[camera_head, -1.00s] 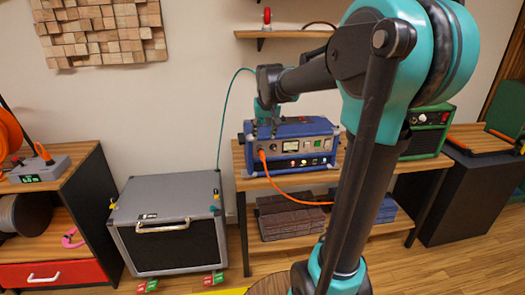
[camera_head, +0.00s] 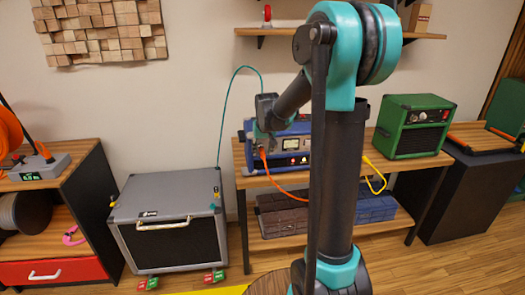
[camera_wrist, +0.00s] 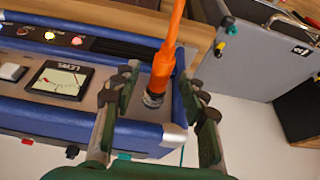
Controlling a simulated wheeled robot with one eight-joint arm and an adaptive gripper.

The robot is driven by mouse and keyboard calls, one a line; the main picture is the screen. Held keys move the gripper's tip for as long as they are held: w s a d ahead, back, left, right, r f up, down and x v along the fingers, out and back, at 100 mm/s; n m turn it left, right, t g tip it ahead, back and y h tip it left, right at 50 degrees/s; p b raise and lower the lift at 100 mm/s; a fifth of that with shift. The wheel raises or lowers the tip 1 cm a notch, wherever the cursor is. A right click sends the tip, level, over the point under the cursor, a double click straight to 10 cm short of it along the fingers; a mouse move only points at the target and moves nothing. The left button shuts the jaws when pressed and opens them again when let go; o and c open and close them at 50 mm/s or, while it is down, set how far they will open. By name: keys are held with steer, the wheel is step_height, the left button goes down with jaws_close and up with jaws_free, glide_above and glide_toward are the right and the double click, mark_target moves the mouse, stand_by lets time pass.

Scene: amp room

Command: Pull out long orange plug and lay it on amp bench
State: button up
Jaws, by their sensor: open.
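The orange plug (camera_head: 262,155) with its orange cable shows at the front left of the blue amp (camera_head: 297,146), which stands on the wooden amp bench (camera_head: 418,166). In the wrist view the plug (camera_wrist: 164,72) is an orange body with a dark ridged collar, against the amp's panel. My gripper (camera_head: 263,141) is at the amp's left front, partly hiding the plug. In the wrist view my gripper (camera_wrist: 160,115) is open, with one green-padded finger on each side of the plug and visible gaps between. The plug's inner end is hard to make out.
A green amp (camera_head: 412,127) stands on the bench's right, with a yellow cable (camera_head: 374,172) hanging in front. A grey speaker cabinet (camera_head: 170,222) with a green cable stands on the floor at left. My arm hides the bench's middle.

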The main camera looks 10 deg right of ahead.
jaws_close()
stand_by(0.4)
stand_by(0.4)
